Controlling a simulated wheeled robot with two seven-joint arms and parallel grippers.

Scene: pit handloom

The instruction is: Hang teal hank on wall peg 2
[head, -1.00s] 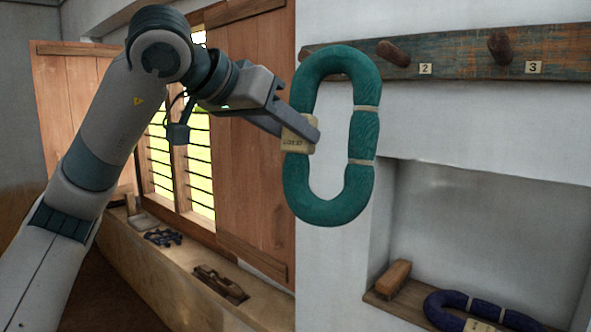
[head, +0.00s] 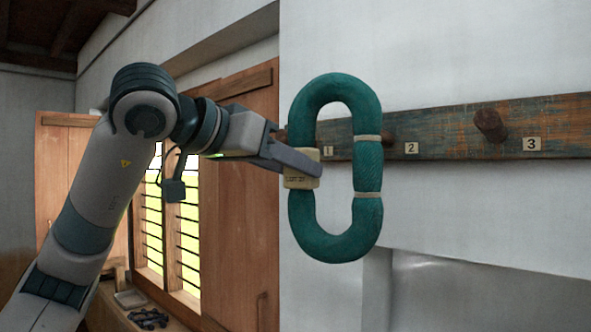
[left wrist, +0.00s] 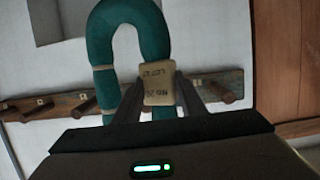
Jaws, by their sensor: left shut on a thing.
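The teal hank (head: 368,218) is an upright oval loop with pale ties and a tan lot tag (head: 303,170). My left gripper (head: 312,165) is shut on it at the tag, on the hank's left side. The hank also shows in the left wrist view (left wrist: 103,60), with the tag (left wrist: 160,83) between the fingers (left wrist: 160,95). Wall peg 2 (head: 389,138) shows just past the hank's right edge, left of label 2 (head: 411,148), partly hidden by the hank. I cannot tell the gap between hank and peg. My right gripper is not in view.
The peg board (head: 440,132) runs along the white wall, with peg 3 (head: 490,126) to the right. Label 1 (head: 328,151) shows through the loop. A wall niche (head: 470,300) lies below. Wooden shutters (head: 238,180) and a barred window are at left.

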